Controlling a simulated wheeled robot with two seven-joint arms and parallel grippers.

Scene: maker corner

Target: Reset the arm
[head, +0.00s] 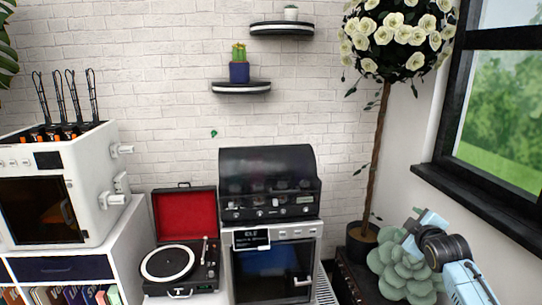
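Part of my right arm (445,250), light blue with black joints, comes in at the lower right corner. It passes in front of a pale green succulent plant; I cannot tell whether it touches the plant. No fingers of my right gripper can be made out. My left arm and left gripper are outside the view.
A white 3D printer (95,185) stands on a white shelf unit (130,235) at left. An open red-lined record player (185,255) and a dark-hooded machine (268,185) stand right of it. The succulent (395,262) and a potted rose tree (374,160) are near the window (510,110).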

